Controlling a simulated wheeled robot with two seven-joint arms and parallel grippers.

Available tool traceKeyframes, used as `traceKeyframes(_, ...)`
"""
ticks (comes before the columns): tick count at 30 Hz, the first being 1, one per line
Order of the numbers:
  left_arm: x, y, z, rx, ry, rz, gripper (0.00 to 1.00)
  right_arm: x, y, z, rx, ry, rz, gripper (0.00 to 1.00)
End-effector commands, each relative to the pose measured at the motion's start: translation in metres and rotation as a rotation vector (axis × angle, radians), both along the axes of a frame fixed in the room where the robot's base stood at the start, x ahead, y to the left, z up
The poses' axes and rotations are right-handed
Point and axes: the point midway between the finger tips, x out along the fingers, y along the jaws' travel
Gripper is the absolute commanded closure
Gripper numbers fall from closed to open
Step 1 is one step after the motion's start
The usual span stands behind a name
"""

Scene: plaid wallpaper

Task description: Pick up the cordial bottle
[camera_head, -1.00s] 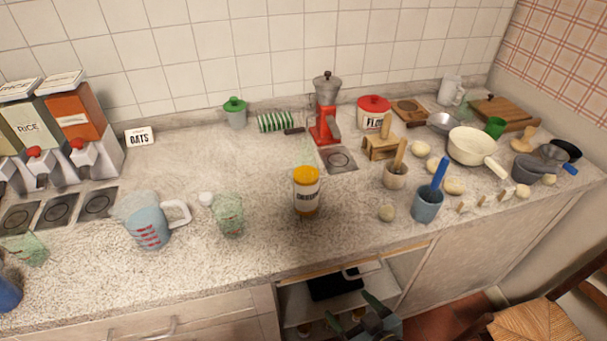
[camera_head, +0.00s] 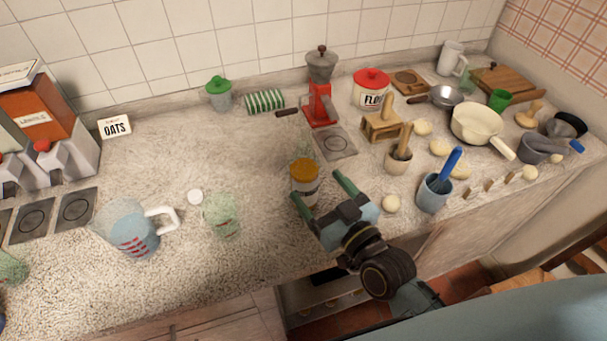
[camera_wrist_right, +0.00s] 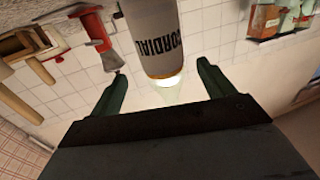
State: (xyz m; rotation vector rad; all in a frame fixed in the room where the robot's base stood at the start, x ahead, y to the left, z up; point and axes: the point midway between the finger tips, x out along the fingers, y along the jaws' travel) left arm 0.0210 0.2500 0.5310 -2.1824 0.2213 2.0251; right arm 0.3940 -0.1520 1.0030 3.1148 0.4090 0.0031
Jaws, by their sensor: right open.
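In the right wrist view the bottle (camera_wrist_right: 152,35), lettered CORDIAL, appears between and just beyond the open fingertips (camera_wrist_right: 160,75). I cannot tell whether a finger touches it. The gripper body hides the counter in front of the bottle. My left gripper is not in view.
A green-tinted glass (camera_head: 221,215) and a measuring jug (camera_head: 132,232) stand to the left. A blue cup (camera_head: 433,194) and a pale dough ball (camera_head: 391,203) are to the right. A red grinder (camera_head: 321,95) stands behind.

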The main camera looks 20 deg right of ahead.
Motion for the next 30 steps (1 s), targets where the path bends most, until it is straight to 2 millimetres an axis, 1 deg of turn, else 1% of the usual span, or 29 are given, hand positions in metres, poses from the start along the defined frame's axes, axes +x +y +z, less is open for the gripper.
traceKeyframes(1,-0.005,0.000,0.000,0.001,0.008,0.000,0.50,0.008,0.002,0.000,0.001,0.000,-0.001,0.19)
traceKeyframes(5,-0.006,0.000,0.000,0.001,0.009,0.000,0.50,0.020,0.005,0.000,0.001,0.000,0.000,0.19)
traceKeyframes(8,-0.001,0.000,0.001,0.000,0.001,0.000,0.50,0.024,0.007,0.000,0.001,0.001,0.000,0.19)
traceKeyframes(10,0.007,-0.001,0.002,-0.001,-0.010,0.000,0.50,0.030,0.009,0.001,0.000,0.001,0.000,0.19)
traceKeyframes(14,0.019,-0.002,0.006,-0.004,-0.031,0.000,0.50,0.049,0.017,0.004,0.002,0.000,0.000,0.19)
traceKeyframes(18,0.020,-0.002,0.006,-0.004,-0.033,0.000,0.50,0.066,0.021,0.003,0.001,0.000,0.000,0.19)
traceKeyframes(21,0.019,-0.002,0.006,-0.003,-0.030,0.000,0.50,0.072,0.023,0.002,0.000,0.001,0.000,0.19)
traceKeyframes(27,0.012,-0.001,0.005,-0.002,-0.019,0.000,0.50,0.072,0.023,0.002,-0.001,0.002,0.001,0.19)
traceKeyframes(28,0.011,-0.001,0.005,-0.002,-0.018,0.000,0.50,0.072,0.023,0.002,-0.001,0.002,0.001,0.20)
traceKeyframes(30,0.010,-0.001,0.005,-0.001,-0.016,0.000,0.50,0.072,0.023,0.002,-0.001,0.002,0.001,0.30)
